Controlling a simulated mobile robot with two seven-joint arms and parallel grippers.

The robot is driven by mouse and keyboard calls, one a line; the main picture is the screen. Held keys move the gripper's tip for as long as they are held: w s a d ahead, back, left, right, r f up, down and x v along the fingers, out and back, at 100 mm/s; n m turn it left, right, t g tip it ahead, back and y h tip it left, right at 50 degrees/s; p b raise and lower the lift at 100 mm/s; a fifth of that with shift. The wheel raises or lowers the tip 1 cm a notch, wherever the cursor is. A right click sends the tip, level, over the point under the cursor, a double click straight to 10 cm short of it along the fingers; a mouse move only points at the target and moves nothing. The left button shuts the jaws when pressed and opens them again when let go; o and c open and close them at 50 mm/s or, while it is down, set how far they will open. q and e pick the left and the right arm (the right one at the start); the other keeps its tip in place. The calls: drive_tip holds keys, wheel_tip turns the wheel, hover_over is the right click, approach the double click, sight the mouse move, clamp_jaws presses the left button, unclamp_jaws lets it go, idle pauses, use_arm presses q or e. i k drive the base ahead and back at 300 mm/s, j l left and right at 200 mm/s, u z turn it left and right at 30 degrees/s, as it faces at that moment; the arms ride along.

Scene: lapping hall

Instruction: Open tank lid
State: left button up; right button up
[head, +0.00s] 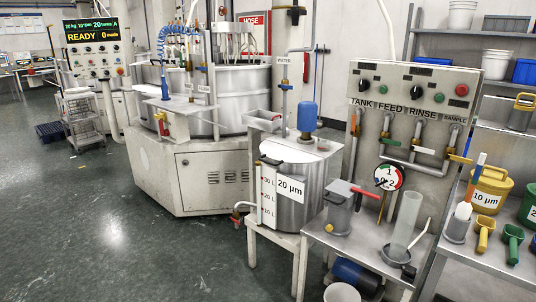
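A steel tank (318,200) with a "20 µm" label and a litre scale on its front stands on a metal frame, right of the middle. Its flat grey lid (295,152) lies over the top and looks shut. A small dark piece shows on the lid's front left part. A blue motor-like cylinder (307,116) stands upright above the top of the tank. Neither of my grippers is in view, and nothing is seen touching the tank or lid.
A panel (415,92) marked tank, feed and rinse stands right of the tank. A side table (345,245) holds a grey jug (341,213) and a clear cylinder (404,222). A large machine (215,165) stands behind left. The floor (130,245) at front left is clear.

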sight(280, 153)
drive_tip(key=i+j+z, duration=0.15)
drive_tip(key=i, duration=0.35)
drive_tip(key=i+j+z, duration=0.15)
drive_tip(key=i+j, duration=0.25)
drive_tip(key=i, duration=0.1)
